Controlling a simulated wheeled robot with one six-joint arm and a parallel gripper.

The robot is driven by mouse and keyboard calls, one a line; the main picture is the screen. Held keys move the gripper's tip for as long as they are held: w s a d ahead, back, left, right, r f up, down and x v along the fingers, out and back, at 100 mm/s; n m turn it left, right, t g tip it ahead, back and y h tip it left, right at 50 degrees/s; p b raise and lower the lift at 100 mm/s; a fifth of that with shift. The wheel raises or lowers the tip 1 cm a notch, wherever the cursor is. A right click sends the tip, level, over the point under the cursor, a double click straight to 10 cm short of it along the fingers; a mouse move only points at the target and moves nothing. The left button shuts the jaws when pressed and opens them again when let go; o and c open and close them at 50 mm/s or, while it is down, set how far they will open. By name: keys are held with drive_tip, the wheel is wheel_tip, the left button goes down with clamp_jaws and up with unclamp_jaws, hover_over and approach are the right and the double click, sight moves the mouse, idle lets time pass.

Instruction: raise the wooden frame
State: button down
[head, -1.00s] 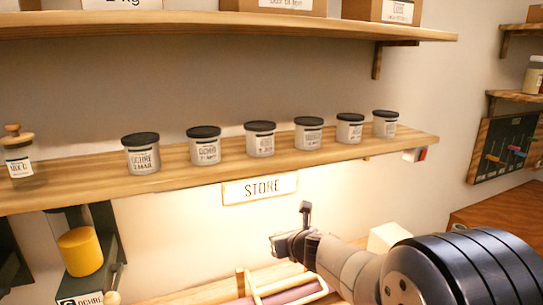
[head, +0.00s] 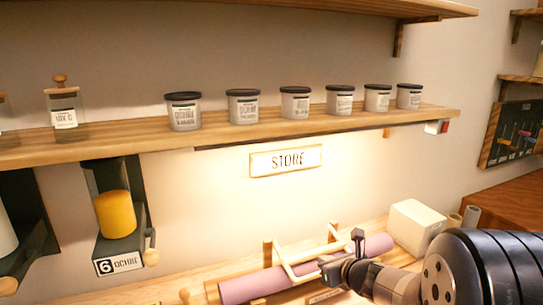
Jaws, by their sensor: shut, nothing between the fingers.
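The light wooden frame (head: 284,263) is low in the middle of the head view, a slim bar shape leaning over a purple roll (head: 250,285). Two short wooden posts stand behind the roll, by the ends of the frame. My gripper (head: 326,268) is at the right part of the frame, in front of the roll. It is shut and holds nothing. My gripper and wrist hide part of the roll and of the frame's right side. I cannot tell whether the fingers touch the frame.
A white block (head: 416,228) and small tubes (head: 470,217) stand to the right, near my arm. An ochre dispenser (head: 116,215) hangs at the left.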

drive_tip(key=f+b, duration=0.4)
drive_tip(key=f, duration=0.1)
drive_tip(key=shift+s+d+f, duration=0.15)
drive_tip(key=shift+d, duration=0.05)
drive_tip(key=shift+s, duration=0.1)
